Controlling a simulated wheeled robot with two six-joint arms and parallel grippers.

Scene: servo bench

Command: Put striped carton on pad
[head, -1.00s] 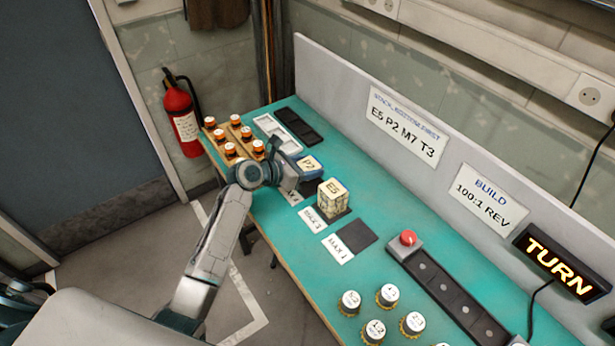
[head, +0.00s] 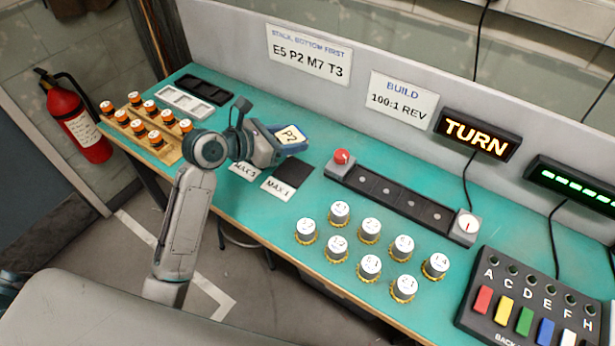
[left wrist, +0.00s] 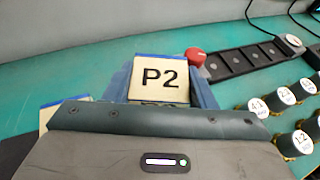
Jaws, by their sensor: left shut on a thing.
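A carton with a cream top marked P2 (head: 291,135) is in my left gripper (head: 279,141), which is shut on it. The carton's top also shows in the left wrist view (left wrist: 160,78), between the fingers; its sides are mostly hidden, so I cannot make out stripes. That pad looks bare. The carton marked E5, seen earlier, is not visible in the head view now. My right gripper is not in view.
A red button (head: 342,157) heads a dark slotted rail (head: 400,198) to the right. Several numbered round pieces (head: 369,266) stand in front of it. A wooden rack (head: 160,148) of orange-capped pieces and two trays (head: 184,102) are at the left.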

